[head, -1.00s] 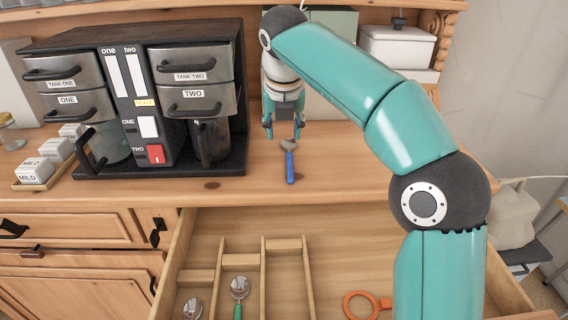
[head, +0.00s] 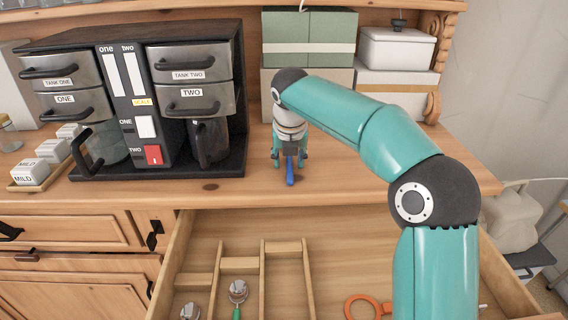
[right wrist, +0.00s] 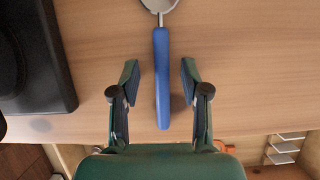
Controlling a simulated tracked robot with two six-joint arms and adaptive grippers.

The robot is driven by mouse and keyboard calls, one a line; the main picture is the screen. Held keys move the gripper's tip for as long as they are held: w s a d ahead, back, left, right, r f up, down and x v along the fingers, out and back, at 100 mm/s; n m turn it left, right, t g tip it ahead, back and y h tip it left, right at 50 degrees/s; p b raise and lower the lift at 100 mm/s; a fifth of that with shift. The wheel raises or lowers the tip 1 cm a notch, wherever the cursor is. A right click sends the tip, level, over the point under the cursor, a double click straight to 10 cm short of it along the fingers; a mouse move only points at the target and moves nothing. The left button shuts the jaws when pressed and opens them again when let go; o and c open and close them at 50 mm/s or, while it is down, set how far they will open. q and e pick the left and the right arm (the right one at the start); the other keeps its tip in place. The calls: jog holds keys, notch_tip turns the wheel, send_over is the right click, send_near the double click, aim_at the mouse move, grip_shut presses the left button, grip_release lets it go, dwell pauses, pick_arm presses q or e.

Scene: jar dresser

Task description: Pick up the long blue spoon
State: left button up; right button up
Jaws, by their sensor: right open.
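The long blue spoon (head: 290,175) lies on the wooden counter near its front edge, its blue handle toward me. In the right wrist view the blue handle (right wrist: 161,85) runs between the two fingers, with part of the metal bowl (right wrist: 158,4) at the top edge. My right gripper (head: 289,163) is over the spoon and hides its bowl in the head view. In the right wrist view its fingers (right wrist: 158,82) are open, one on each side of the handle, with a gap on both sides. My left gripper is not in view.
A black double coffee machine (head: 140,100) stands left of the spoon. Green boxes (head: 310,40) and a white lidded box (head: 397,47) are behind. Below, an open drawer (head: 390,235) holds two metal spoons (head: 238,290) and an orange-handled tool (head: 365,304).

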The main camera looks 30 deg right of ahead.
aim_at(289, 163)
jog(key=shift+f, duration=0.1)
jog(key=shift+c, duration=0.2)
grip_shut()
dwell(0.4)
notch_tip(289, 163, up, 10)
jog(key=p, duration=0.3)
